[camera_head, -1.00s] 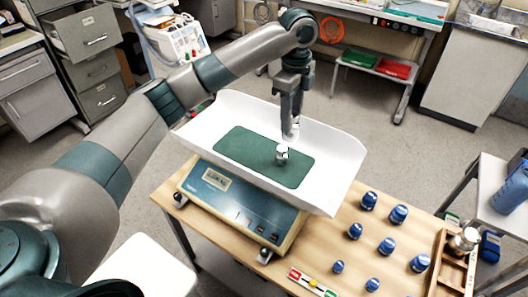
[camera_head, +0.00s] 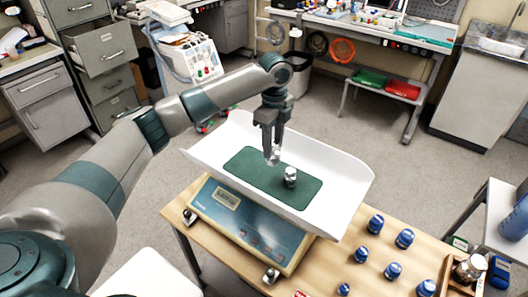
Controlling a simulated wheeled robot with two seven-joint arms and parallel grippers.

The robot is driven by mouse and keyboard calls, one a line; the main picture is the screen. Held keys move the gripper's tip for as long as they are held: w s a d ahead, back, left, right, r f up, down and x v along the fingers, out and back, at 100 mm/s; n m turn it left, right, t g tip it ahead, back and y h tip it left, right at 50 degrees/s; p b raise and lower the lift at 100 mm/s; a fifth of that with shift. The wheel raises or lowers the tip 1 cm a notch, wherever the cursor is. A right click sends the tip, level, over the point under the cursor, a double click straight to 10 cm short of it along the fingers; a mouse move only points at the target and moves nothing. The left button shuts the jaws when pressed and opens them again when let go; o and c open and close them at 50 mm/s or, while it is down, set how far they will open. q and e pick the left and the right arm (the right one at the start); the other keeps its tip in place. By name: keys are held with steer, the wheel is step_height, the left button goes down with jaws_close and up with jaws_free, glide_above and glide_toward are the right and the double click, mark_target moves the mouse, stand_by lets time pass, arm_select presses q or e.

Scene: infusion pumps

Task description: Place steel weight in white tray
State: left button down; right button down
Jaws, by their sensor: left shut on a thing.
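The white tray (camera_head: 345,178) is a wide curved pan on top of the blue-fronted scale (camera_head: 238,222), with a green mat (camera_head: 243,168) in its middle. One small steel weight (camera_head: 291,177) stands upright on the mat. My left gripper (camera_head: 273,152) points down over the tray, just behind and left of that weight. It is shut on another small steel weight (camera_head: 275,157), partly hidden by the fingers. I cannot tell how far this one is from the mat. My right gripper is not in view.
The scale stands on a wooden table (camera_head: 330,262). Several blue weights (camera_head: 404,238) stand on the table to the right. A wooden box (camera_head: 447,272) with a steel weight (camera_head: 470,267) is at the lower right edge. The mat's left part is clear.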

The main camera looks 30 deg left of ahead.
arm_select(q)
steer(key=a, duration=0.1)
steer(key=a+f, duration=0.1)
steer(key=a, duration=0.1)
steer(key=shift+w+f+p, duration=0.15)
steer(key=shift+f+p, duration=0.15)
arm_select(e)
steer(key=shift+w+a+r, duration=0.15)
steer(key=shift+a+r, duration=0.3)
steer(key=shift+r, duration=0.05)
arm_select(q)
steer(key=shift+f+p, duration=0.65)
steer(key=shift+f, duration=1.4)
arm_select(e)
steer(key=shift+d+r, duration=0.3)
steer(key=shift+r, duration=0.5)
arm_select(q)
steer(key=c, duration=1.1)
jaws_free()
steer(key=shift+f, duration=0.15)
